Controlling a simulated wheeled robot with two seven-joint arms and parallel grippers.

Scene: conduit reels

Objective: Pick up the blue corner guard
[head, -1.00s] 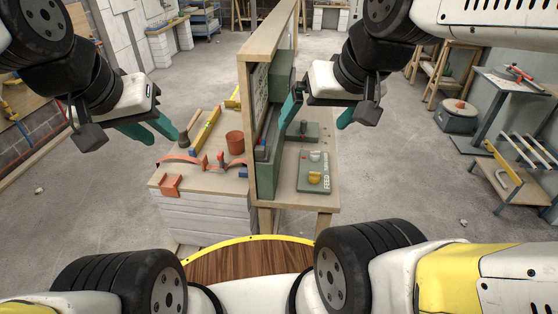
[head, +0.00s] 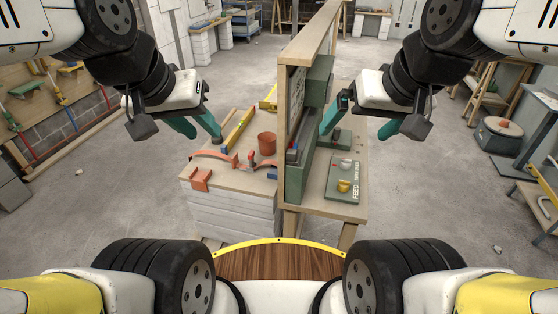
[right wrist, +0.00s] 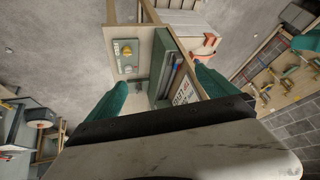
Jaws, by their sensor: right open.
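A small blue piece (head: 293,149), which may be the blue corner guard, sits with a red one in the green channel on the near side of the upright panel. Blue and red strips also show in that channel in the right wrist view (right wrist: 167,79). Another small blue piece (head: 224,149) lies on the left table near the yellow level; I cannot tell which is the guard. My right gripper (head: 354,133) is open and empty above the right-hand bench. My left gripper (head: 205,134) has its fingers apart, empty, above the left table's far left edge.
A wooden-framed panel (head: 286,192) stands between the left table and right bench. A green feed plate (head: 344,180) lies on the bench.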

